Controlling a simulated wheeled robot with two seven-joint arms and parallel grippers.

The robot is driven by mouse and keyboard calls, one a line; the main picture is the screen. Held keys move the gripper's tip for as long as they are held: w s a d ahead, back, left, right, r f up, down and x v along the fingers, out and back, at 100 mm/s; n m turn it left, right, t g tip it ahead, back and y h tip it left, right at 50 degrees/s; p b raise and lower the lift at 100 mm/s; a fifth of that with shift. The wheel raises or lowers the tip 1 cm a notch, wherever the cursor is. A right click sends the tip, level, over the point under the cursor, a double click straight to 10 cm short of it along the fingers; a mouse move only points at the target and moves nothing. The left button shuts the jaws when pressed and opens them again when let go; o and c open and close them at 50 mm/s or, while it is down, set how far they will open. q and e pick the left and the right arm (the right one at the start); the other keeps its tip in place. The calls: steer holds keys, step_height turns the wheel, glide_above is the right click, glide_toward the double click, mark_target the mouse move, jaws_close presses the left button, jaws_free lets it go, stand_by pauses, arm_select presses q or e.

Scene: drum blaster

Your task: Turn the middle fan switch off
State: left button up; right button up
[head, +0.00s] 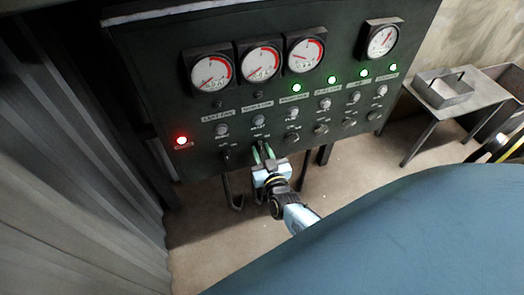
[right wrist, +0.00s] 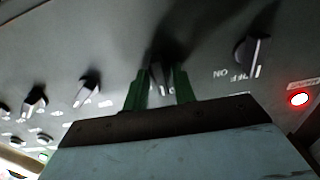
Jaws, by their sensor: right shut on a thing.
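A dark control panel (head: 150,75) carries rows of small rotary switches; its labels are too small to tell which is the middle fan switch. My right gripper (head: 264,152) is at the lower row, on the second switch from the left. In the right wrist view its green fingers (right wrist: 160,90) stand on both sides of a black switch knob (right wrist: 160,72) and are shut on it. A neighbouring black knob (right wrist: 250,50) with ON and OFF marks is to the right, and another knob (right wrist: 88,88) is to the left. My left gripper is not in view.
Round gauges (head: 262,64) and several lit green lamps (head: 332,79) are higher on the panel. A red lamp (head: 181,141) glows at its left. A metal table (head: 455,105) with a tray stands at the right. A large blue surface (head: 400,240) fills the lower right.

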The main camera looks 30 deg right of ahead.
steer(key=shift+n, duration=0.3)
steer(key=o, duration=0.7)
steer(key=p+v, duration=0.1)
steer(key=v, duration=1.2)
steer(key=shift+s, duration=0.25)
steer(key=shift+f, duration=0.15)
